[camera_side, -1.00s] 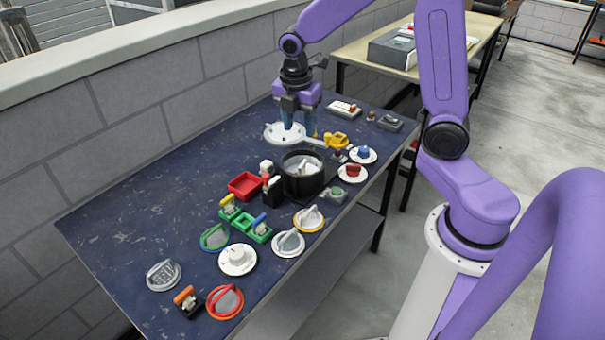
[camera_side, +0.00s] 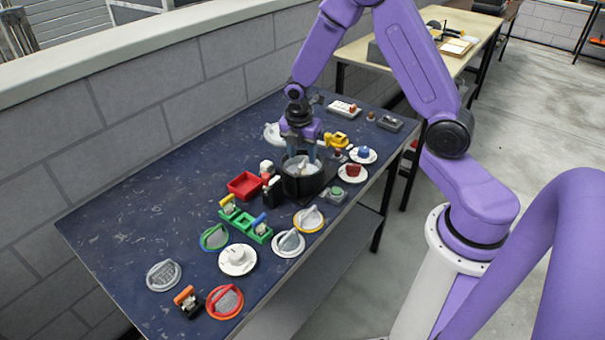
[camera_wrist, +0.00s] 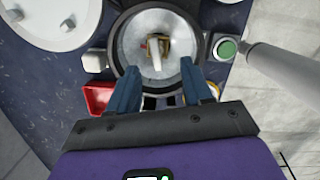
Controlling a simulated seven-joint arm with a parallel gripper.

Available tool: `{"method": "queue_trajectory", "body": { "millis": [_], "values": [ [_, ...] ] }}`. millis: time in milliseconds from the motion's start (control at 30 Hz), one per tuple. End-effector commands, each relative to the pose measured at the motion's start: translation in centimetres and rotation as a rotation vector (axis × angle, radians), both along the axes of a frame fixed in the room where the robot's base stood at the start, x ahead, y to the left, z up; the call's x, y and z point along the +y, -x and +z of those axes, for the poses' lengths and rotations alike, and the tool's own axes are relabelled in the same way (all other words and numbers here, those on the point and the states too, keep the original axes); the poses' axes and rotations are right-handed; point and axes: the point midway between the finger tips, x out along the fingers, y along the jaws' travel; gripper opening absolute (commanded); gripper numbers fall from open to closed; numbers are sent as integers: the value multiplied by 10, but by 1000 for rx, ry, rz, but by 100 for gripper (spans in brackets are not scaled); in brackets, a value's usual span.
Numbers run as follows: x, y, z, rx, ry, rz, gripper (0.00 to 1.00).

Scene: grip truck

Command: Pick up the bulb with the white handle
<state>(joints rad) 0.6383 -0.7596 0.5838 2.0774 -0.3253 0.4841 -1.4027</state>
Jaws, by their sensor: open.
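A round black pot (camera_side: 304,187) stands on the dark blue table, and it also shows in the wrist view (camera_wrist: 122,62). Inside its grey bowl lies a small piece with a white handle (camera_wrist: 156,58) and a yellow-brown part (camera_wrist: 160,42); whether this is the bulb I cannot tell for sure. My gripper (camera_side: 303,158) is open above the pot, pointing down. In the wrist view its two blue fingers (camera_wrist: 159,70) are spread, with the white handle between them in the picture. The fingers are empty, and their height above the handle is unclear.
A red tray (camera_side: 244,186) and a small white-topped item (camera_side: 267,167) sit left of the pot. A green button box (camera_side: 336,194) is close on its right. Several dials (camera_side: 238,259) and switches lie toward the front. The table's left part is clear.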

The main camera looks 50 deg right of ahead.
Motion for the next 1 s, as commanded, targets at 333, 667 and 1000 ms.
{"method": "queue_trajectory", "body": {
  "millis": [333,667,1000],
  "values": [
    [-5,-2,-22,3,0,0,50],
    [-11,-7,-57,1,-1,1,50],
    [-11,-7,-60,-1,-1,1,40]
  ]
}}
